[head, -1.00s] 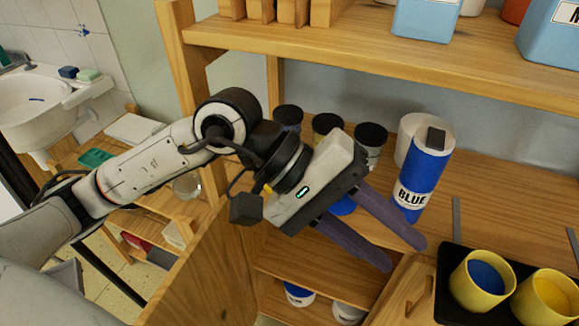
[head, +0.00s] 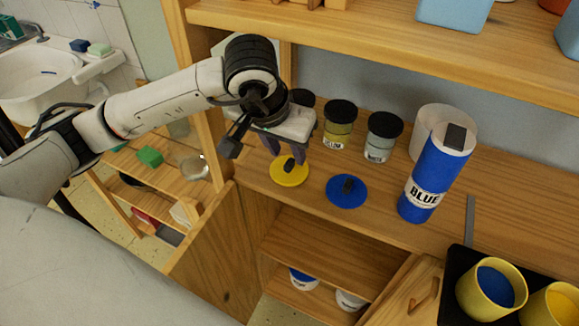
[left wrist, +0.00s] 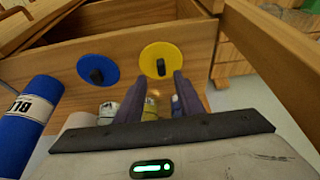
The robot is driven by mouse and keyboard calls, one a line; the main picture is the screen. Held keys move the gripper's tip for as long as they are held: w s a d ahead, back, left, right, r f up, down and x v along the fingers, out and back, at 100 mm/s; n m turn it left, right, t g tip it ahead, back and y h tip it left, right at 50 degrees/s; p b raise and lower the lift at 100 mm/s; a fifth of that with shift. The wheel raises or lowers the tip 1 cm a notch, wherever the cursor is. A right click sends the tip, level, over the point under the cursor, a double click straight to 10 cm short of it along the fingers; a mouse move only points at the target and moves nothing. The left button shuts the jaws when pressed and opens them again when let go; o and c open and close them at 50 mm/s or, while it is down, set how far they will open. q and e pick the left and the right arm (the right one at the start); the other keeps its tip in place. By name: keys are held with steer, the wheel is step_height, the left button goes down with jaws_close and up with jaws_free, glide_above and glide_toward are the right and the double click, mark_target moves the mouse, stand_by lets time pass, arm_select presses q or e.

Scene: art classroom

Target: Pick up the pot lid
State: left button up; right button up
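A yellow round lid (head: 283,177) with a black knob lies flat on the wooden shelf top. It also shows in the left wrist view (left wrist: 172,53). A blue round lid (head: 347,199) with a black knob lies to its right, and it shows in the left wrist view (left wrist: 85,66) too. My left gripper (head: 285,154) is open and empty, its fingers pointing down just behind the yellow lid's knob. In the left wrist view its fingertips (left wrist: 159,76) stand apart, with the knob in line between them. Contact cannot be told. My right gripper is not in view.
Black-capped jars (head: 340,122) stand behind the lids. A tall blue "BLUE" bottle (head: 427,177) leans on a white roll to the right. A black tray (head: 458,259) holds yellow pots (head: 493,287). An upper shelf (head: 400,42) hangs above.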

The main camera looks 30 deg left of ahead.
mark_target(289, 161)
arm_select(q)
steer(key=x, duration=0.4)
steer(key=shift+s+a+f, duration=0.1)
steer(key=shift+s+a, duration=0.05)
jaws_close()
